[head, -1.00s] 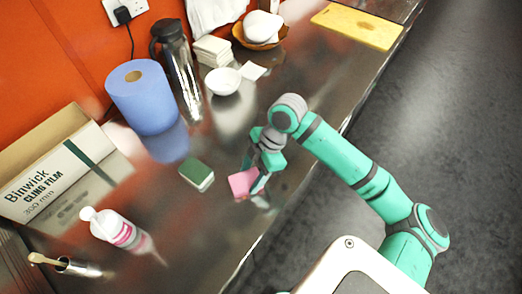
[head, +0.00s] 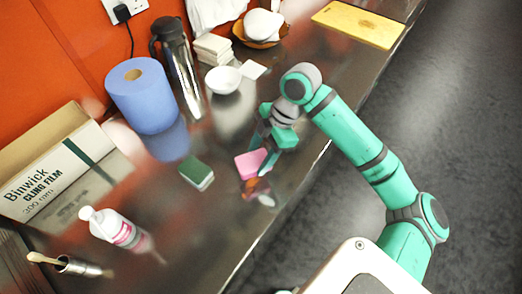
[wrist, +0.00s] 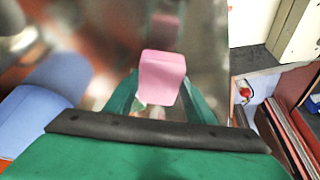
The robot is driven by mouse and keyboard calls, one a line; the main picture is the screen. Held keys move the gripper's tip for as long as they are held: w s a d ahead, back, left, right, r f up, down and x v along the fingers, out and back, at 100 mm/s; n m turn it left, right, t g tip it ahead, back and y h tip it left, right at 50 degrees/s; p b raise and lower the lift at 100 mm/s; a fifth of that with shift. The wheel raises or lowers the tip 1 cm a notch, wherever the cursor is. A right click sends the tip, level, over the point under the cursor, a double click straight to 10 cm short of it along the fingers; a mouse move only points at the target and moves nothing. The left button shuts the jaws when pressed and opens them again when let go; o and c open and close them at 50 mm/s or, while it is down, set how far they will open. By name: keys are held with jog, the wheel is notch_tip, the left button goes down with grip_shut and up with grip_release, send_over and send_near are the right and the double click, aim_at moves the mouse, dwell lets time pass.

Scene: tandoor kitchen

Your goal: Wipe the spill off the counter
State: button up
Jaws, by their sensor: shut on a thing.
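A pink sponge (head: 250,163) is held between the fingers of my gripper (head: 260,160), over the steel counter (head: 225,235). In the wrist view the pink sponge (wrist: 161,77) sits between the two green fingers of my gripper (wrist: 160,98). A small brown-orange patch (head: 252,188), which looks like the spill, lies on the counter just in front of the sponge in the head view. Whether the sponge touches the counter is hard to tell.
A green-and-white sponge (head: 196,173) lies left of my gripper. A squeeze bottle (head: 115,228), a cling film box (head: 60,170), a blue paper roll (head: 142,97), a flask (head: 178,65) and a white bowl (head: 223,79) stand around. A yellow board (head: 357,24) lies far right.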

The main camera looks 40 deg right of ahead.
jog(key=shift+r, duration=1.15)
